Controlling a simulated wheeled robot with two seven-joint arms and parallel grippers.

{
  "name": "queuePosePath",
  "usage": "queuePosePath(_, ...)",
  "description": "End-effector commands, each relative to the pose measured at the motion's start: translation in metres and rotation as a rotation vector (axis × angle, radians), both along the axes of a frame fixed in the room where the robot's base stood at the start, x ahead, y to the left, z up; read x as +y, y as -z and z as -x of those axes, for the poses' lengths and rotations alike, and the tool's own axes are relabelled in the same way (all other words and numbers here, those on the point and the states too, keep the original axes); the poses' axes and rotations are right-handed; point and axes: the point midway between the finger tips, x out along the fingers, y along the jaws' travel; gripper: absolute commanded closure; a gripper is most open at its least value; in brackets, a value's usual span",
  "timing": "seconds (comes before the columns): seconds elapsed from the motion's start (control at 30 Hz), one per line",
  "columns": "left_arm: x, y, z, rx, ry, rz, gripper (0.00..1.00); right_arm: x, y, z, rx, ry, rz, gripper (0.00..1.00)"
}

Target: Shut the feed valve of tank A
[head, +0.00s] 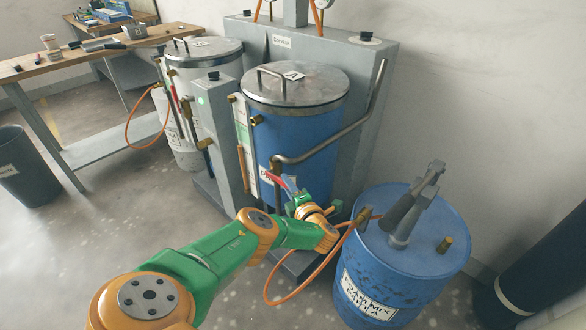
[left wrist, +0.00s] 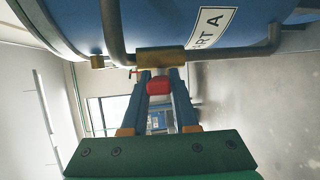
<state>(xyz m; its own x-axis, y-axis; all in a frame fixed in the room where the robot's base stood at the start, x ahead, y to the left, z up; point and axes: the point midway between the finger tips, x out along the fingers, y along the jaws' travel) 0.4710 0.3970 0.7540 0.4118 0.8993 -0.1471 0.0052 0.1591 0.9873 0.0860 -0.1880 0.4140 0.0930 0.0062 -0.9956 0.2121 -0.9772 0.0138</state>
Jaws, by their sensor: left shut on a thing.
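Tank A (head: 290,125) is the blue tank with a steel lid marked A, standing on the grey stand. Its feed valve has a brass body (left wrist: 160,58) on a grey pipe below the tank. The valve's red handle (head: 274,177) shows at the tank's lower front. My left gripper (head: 283,183) has its blue fingers at this handle. In the left wrist view the red handle (left wrist: 159,85) sits between the two fingers, and the gripper is shut on it. The fingers partly hide the handle in the head view. My right gripper is in neither view.
A blue drum (head: 405,255) with a pump stands right of my left arm. An orange hose (head: 312,275) loops near the floor between them. A second tank (head: 205,85) stands behind left. A workbench (head: 85,52) and a dark bin (head: 25,165) are further left.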

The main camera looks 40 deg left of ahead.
Motion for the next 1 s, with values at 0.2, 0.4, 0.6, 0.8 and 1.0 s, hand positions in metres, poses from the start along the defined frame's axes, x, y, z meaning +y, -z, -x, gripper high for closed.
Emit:
queuePosePath(0.2,0.0,0.013,-0.001,-0.006,0.005,-0.108,1.0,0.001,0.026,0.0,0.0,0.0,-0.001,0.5)
queuePosePath(0.4,0.001,0.015,-0.001,-0.007,0.005,-0.16,1.0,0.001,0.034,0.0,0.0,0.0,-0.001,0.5)
queuePosePath(0.6,0.001,0.014,-0.001,-0.008,0.005,-0.179,1.0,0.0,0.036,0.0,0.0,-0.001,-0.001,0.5)
queuePosePath(0.8,0.001,0.013,-0.001,-0.007,0.004,-0.181,1.0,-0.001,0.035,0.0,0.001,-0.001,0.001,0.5)
queuePosePath(1.0,0.001,0.014,-0.001,-0.006,0.003,-0.181,0.56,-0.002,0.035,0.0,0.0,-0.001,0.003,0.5)
